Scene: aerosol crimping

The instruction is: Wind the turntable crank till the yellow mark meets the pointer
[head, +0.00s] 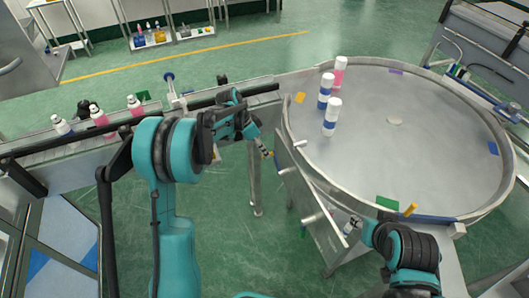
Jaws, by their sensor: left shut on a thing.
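The round grey turntable (400,150) fills the right of the head view. Its yellow mark (300,97) lies at the left edge of the disc. A yellow peg, which looks like the pointer (410,209), stands at the front rim, well apart from the yellow mark and close to a green mark (388,203). My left gripper (267,153) is beside the turntable's left side, shut on a small part that looks like the crank handle; its fingers mostly hide it. My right gripper (353,226) is below the front rim, its fingers too small to read.
Three cans (331,116) with white caps stand on the disc near its left edge. A conveyor (170,108) with several bottles runs in from the left. Blue and purple marks also lie on the disc. A grey machine (485,45) stands behind right.

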